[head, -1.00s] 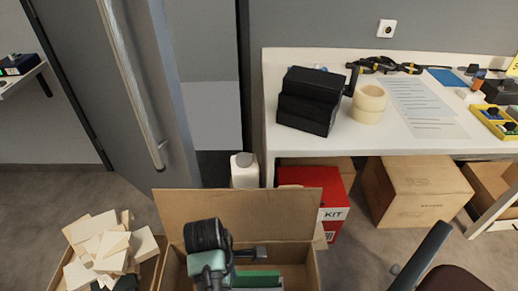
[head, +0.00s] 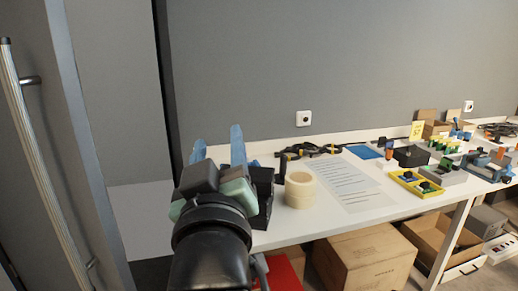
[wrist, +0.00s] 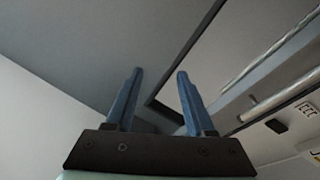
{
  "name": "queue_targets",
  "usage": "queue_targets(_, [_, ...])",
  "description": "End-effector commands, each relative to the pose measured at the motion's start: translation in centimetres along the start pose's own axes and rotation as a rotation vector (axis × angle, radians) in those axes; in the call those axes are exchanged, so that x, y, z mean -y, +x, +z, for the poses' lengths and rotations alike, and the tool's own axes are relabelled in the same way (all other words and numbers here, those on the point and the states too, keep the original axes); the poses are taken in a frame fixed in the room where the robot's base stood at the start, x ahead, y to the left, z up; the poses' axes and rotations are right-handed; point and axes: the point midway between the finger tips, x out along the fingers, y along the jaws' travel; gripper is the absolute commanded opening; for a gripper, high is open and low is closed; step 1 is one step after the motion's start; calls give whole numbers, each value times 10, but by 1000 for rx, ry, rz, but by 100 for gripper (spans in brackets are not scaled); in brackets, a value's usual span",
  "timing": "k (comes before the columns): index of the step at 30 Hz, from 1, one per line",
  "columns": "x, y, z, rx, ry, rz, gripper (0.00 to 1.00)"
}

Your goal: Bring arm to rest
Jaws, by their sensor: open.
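My gripper (head: 217,149) is raised in the head view, in front of the left part of the white table. Its two blue fingers point up and stand apart, with nothing between them. The wrist view shows the same open, empty gripper (wrist: 160,98) against grey wall and a door frame. My black arm rises from the bottom of the head view and hides part of the table and the black boxes (head: 264,195).
The white table (head: 290,231) holds tape rolls (head: 299,190), paper sheets (head: 340,180), a yellow tray (head: 417,185) and several small parts. A door handle (head: 40,170) is at left. Cartons (head: 365,262) and a red box (head: 284,274) are below. The air around the fingers is clear.

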Motion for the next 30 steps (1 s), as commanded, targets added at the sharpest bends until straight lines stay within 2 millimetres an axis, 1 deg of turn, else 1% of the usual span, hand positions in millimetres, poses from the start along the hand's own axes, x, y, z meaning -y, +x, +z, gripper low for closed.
queue_targets(1, [-25,-13,-32,-100,61,58,54])
queue_targets(2, [-38,-21,-49,-159,98,86,54])
queue_targets(3, [-54,-34,-72,-239,147,120,54])
queue_targets(5, [-77,-58,-105,-363,215,163,54])
queue_targets(6, [-91,-76,-125,-447,259,187,54])
queue_targets(8, [-110,-106,-154,-576,319,213,54])
queue_targets(9, [-121,-112,-178,-617,342,216,54])
queue_targets(10, [-126,-104,-191,-602,339,212,54])
queue_targets(12, [-134,-98,-212,-596,338,210,54])
queue_targets(21, [-169,-78,-296,-591,336,208,54])
queue_targets(24, [-179,-73,-321,-590,335,208,54])
queue_targets(27, [-187,-68,-340,-590,335,207,54])
queue_targets(30, [-192,-66,-352,-589,335,207,54])
